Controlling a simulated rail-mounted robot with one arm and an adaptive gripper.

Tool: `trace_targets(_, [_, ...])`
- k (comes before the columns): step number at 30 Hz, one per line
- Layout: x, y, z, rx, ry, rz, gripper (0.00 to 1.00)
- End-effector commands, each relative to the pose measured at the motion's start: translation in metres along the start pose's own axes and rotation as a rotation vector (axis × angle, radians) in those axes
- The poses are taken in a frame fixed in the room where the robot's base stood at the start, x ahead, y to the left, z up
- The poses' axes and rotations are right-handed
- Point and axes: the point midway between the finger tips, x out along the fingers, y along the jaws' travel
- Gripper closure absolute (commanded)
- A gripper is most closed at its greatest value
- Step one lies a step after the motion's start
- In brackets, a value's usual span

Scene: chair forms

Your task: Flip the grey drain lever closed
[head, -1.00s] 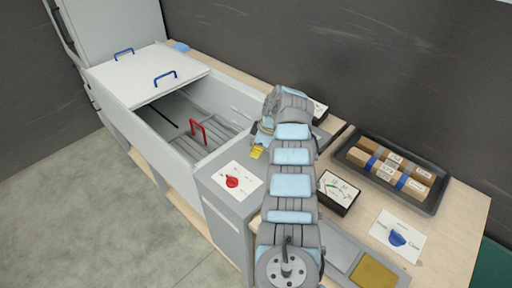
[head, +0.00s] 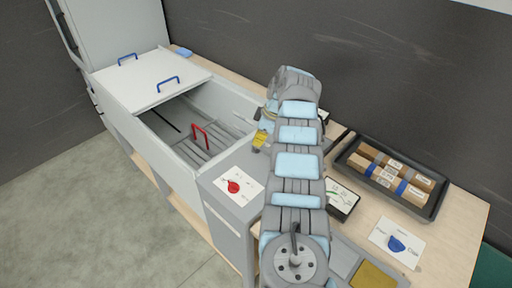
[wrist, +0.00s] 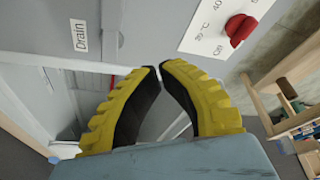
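My gripper (wrist: 159,70) has yellow ribbed fingers with black inner pads. In the wrist view its tips meet or nearly meet, with nothing seen between them. A white "Drain" label (wrist: 80,37) is on the grey panel above and left of the tips. I cannot clearly make out the grey drain lever in the wrist view; the fingers may hide it. In the head view my gripper (head: 259,140) is at the right end of the open tank (head: 172,150), partly hidden by my arm. A thin pale bar (head: 243,118) lies just left of it; I cannot tell what it is.
A red dial (wrist: 240,30) is on a white plate right of the fingers; the head view also shows it (head: 233,187). A red handle (head: 200,135) stands in the tank. A gauge (head: 342,198), a black tray of boxes (head: 437,205) and a blue knob (head: 397,243) are right of my arm.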

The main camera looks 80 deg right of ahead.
Motion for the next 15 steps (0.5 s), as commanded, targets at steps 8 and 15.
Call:
trace_targets(8, [-0.019,0.006,-0.003,0.0,0.001,0.003,1.0])
trace_targets(15, [-0.019,0.006,-0.003,0.0,-0.001,0.001,1.0])
